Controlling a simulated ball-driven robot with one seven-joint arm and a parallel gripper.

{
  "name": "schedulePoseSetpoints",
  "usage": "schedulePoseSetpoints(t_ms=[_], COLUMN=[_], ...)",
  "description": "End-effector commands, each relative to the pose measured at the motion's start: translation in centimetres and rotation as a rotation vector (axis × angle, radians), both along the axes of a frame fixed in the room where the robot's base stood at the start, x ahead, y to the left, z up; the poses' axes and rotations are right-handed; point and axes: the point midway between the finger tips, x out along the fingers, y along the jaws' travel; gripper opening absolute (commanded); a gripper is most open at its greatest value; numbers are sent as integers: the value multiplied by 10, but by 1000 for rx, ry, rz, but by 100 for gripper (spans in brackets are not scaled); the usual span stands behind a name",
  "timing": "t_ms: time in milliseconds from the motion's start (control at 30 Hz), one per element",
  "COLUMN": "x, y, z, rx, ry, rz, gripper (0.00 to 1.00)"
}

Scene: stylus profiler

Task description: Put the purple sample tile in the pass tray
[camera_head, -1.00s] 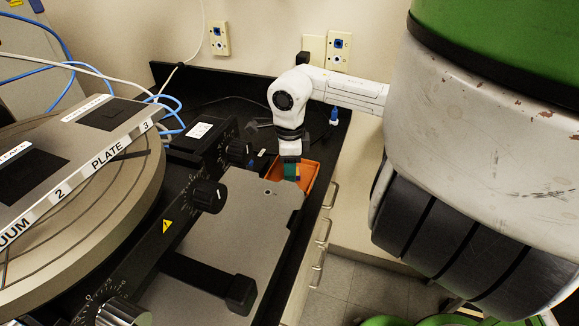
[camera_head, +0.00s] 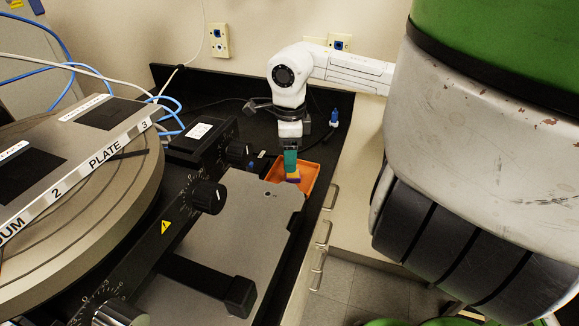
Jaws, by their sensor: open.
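The orange tray (camera_head: 308,180) sits near the right edge of the black bench, beyond the grey plate. A small purple piece (camera_head: 293,181), seemingly the purple sample tile, shows at the tray, with a yellow patch (camera_head: 293,172) just above it in the picture. My gripper (camera_head: 291,169) points down over the tray with teal at its end, and its jaws are open. The teal end overlaps the yellow patch in the picture; I cannot tell whether they touch. The tray's left part is partly hidden, and I can read no label on it.
A grey flat plate (camera_head: 215,235) with a black bracket and a knobbed black rail (camera_head: 209,197) fill the near bench. A round stage with numbered plates (camera_head: 110,190) stands at left. Blue and white cables lie behind. Cabinet handles (camera_head: 330,195) line the right side.

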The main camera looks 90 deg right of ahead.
Motion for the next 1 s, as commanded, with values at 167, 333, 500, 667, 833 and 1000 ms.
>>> schedulePoseSetpoints(t_ms=[167,333,500,667,833,1000], x=[0,0,0,0,0,0], y=[-1,0,0,0,0,0], z=[35,58,68,69,69,69], rx=[-4,-2,0,0,0,0], ry=[2,2,0,0,0,0], rz=[1,0,1,1,1,1], gripper=[64,64,64,64,64,64])
